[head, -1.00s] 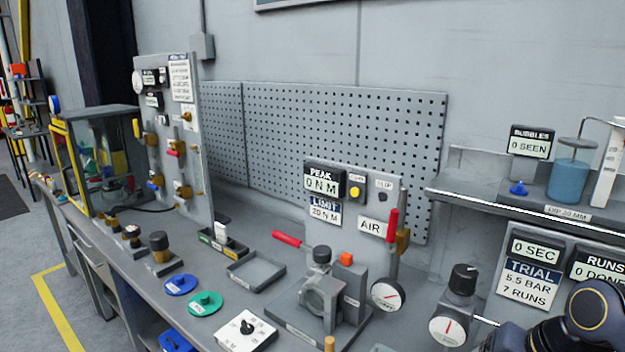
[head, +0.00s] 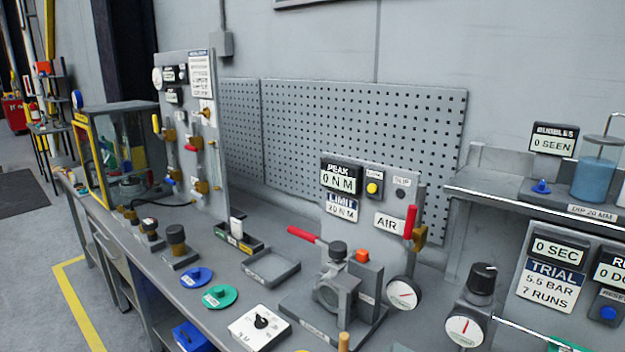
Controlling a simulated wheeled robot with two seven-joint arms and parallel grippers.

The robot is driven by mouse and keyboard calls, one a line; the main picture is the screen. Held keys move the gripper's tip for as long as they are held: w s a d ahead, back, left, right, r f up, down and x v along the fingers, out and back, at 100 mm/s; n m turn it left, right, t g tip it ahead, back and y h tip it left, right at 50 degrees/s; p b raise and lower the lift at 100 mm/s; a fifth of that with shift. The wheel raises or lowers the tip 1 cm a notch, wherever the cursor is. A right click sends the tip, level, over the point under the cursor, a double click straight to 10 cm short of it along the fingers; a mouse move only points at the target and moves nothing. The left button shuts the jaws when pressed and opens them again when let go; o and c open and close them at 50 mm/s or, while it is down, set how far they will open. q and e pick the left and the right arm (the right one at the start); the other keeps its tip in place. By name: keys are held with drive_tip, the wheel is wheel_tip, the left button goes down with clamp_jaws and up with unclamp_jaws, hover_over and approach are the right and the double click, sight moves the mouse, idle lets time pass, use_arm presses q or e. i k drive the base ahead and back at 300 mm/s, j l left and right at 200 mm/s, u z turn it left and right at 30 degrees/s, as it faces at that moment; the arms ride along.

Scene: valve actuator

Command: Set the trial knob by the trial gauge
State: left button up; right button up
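A black ribbed knob (head: 482,278) sits on top of a grey regulator block at the lower right in the head view. A round white gauge (head: 465,330) with a red needle is on the front of that block. The needle points roughly upward, and the scale is too small to read. The trial panel (head: 550,280) to the right reads 0 SEC, TRIAL, 5.5 BAR, 7 RUNS. Neither of my grippers shows in this view.
Left of the knob stands a clamp fixture (head: 335,290) with a red-handled lever and another gauge (head: 404,293). A shelf (head: 530,200) with a blue liquid beaker (head: 597,180) overhangs behind. A thin light rod runs right from the regulator. A white dial plate (head: 260,328) lies front centre.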

sight(482, 280)
drive_tip(key=k+l+z, duration=0.1)
drive_tip(key=z, duration=0.3)
drive_tip(key=k+l+z, duration=0.25)
drive_tip(key=z, duration=0.2)
